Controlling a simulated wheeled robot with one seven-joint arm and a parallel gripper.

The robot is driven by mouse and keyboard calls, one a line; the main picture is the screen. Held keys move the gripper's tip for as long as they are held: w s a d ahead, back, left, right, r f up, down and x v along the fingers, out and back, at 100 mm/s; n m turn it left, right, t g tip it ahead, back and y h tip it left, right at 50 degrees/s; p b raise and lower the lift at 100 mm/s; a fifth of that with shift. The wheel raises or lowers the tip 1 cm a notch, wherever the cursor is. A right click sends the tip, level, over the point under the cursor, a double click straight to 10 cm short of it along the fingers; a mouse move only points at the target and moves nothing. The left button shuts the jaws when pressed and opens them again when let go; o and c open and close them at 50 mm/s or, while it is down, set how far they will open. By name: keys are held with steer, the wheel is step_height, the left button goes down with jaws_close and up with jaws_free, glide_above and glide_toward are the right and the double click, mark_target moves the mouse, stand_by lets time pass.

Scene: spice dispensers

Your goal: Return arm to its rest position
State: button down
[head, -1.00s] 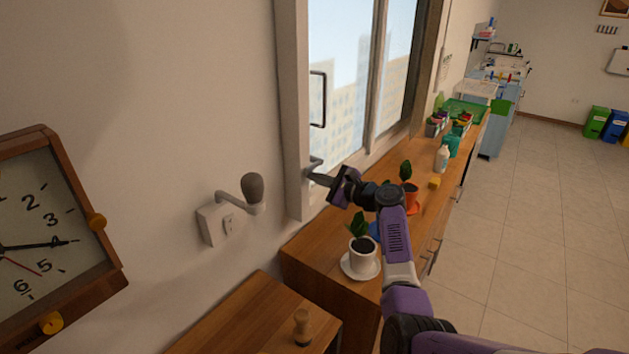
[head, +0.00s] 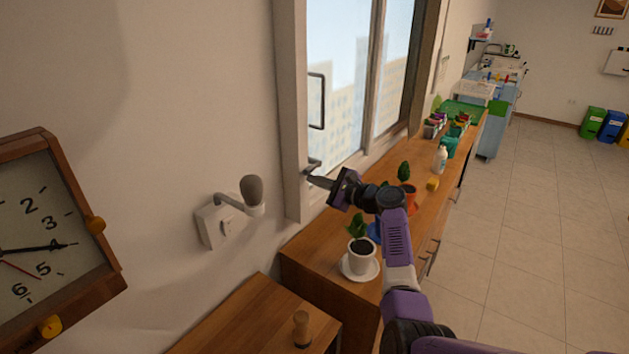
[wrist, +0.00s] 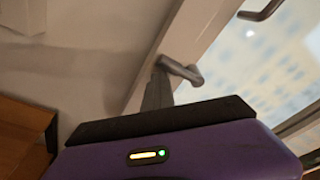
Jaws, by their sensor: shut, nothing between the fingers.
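My arm (head: 398,248) is purple and black and reaches up from the lower right over the wooden counter. My gripper (head: 311,179) is at its end, shut and empty, pointing left toward the window frame. Its tip is close to the small grey window handle (head: 313,167); I cannot tell if they touch. In the wrist view the gripper's finger (wrist: 157,92) stands in front of the frame, just beside the same handle (wrist: 181,71).
A white potted plant (head: 360,258) on a saucer and an orange pot (head: 410,198) stand on the counter (head: 318,266) under and beside the arm. A wall fixture with a dark knob (head: 252,190) juts out at the left. A wooden clock (head: 108,250) hangs further left. The floor at right is clear.

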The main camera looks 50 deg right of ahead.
steer(key=s, duration=0.7)
steer(key=shift+r+b, duration=0.4)
steer(key=shift+r, duration=0.05)
